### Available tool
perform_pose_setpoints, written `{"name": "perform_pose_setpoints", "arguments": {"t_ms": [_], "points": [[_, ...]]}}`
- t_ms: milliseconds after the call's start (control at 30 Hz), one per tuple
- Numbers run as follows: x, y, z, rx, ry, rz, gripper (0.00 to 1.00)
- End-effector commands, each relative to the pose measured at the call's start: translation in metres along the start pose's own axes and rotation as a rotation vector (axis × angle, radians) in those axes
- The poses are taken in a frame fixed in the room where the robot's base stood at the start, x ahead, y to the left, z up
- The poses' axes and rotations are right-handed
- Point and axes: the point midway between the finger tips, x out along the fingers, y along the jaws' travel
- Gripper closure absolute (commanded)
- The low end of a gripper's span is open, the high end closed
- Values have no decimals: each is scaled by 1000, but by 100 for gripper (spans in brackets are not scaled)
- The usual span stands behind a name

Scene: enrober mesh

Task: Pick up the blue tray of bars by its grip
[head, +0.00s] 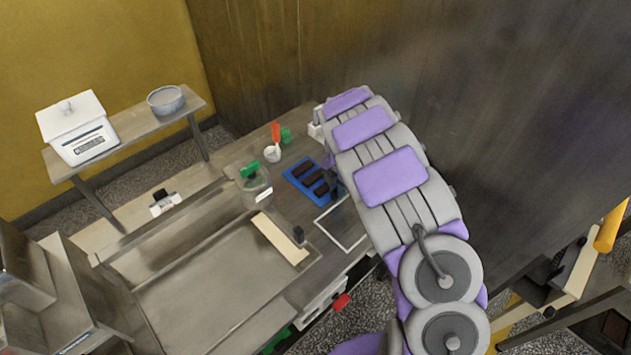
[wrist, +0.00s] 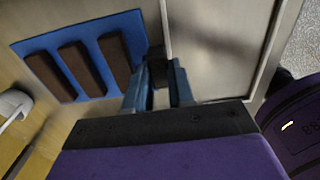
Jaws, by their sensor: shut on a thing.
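The blue tray (head: 297,183) lies at the right part of the worktop in the head view, with three dark brown bars on it. In the wrist view the tray (wrist: 95,32) fills the upper left, its bars (wrist: 82,68) side by side. A dark grip (wrist: 157,68) stands at the tray's right edge. My gripper (wrist: 158,84) is shut on this grip, with one finger on each side. In the head view my arm comes from the right and mostly hides the gripper. I cannot tell whether the tray touches the worktop.
A white-outlined rectangle (head: 343,222) is bare beside the tray. A white cup (head: 272,154) with a red-handled tool, a clear jar (head: 256,185) with a green top, and a cream bar-shaped piece (head: 280,238) are nearby. A dark wall (head: 480,80) rises behind my arm.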

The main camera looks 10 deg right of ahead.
Motion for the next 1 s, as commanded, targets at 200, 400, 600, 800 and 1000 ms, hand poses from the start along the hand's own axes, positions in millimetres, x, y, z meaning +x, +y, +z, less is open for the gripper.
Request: {"name": "perform_pose_setpoints", "arguments": {"t_ms": [200, 400, 600, 800, 1000], "points": [[0, -1, 1, 1, 1, 0, 100], [-2, 0, 0, 1, 0, -1, 100], [-16, 0, -1, 0, -2, 0, 100], [-39, -2, -3, 0, 0, -1, 100], [-39, -18, -19, 1, 0, -2, 100]]}}
